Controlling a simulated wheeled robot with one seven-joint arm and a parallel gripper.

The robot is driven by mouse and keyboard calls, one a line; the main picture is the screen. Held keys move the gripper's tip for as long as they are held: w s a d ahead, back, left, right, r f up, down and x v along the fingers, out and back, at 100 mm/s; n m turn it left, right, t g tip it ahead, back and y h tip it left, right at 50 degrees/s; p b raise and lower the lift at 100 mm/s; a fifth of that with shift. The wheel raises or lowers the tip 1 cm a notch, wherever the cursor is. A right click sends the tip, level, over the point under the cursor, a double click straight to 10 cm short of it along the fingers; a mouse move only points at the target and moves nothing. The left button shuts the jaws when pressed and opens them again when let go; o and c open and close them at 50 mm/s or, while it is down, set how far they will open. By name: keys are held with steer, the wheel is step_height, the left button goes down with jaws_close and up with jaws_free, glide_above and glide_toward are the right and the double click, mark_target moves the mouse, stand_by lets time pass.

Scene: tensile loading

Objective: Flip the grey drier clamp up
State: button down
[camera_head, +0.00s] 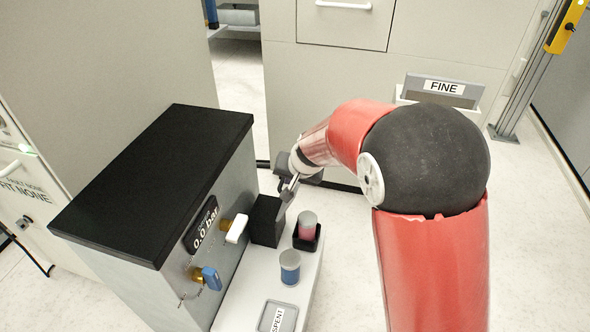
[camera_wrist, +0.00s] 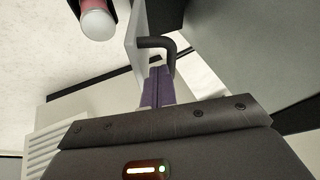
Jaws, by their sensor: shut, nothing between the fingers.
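My gripper (camera_head: 289,189) is at the upper end of the white bench, just above a black block (camera_head: 267,222) beside the grey machine. In the wrist view its purple-grey fingers (camera_wrist: 157,86) are together, with nothing seen between them. A dark grey bent bar (camera_wrist: 157,43) shows just beyond the fingertips and may be the drier clamp. I cannot tell whether it touches them. In the head view the clamp cannot be made out clearly; my gripper covers part of that area.
A pink-and-grey canister (camera_head: 307,226) stands in a black holder, with a blue-and-grey canister (camera_head: 289,268) nearer. The machine (camera_head: 150,185) has a white valve handle (camera_head: 237,228), a blue one (camera_head: 211,278) and a "0.0 bar" display (camera_head: 202,228). A SPENT tray (camera_head: 278,315) lies in front.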

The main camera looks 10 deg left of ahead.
steer(key=shift+a+r+p, duration=0.35)
steer(key=shift+r+p, duration=0.05)
steer(key=shift+p, duration=0.15)
steer(key=shift+a+f+p, duration=0.1)
steer(key=shift+a+p, duration=0.8)
steer(key=shift+a+f+p, duration=0.15)
steer(key=shift+a+p, duration=0.1)
steer(key=shift+a, duration=0.75)
steer(key=shift+a+f+p, duration=0.1)
steer(key=shift+a+p, duration=0.1)
steer(key=shift+a, duration=0.75)
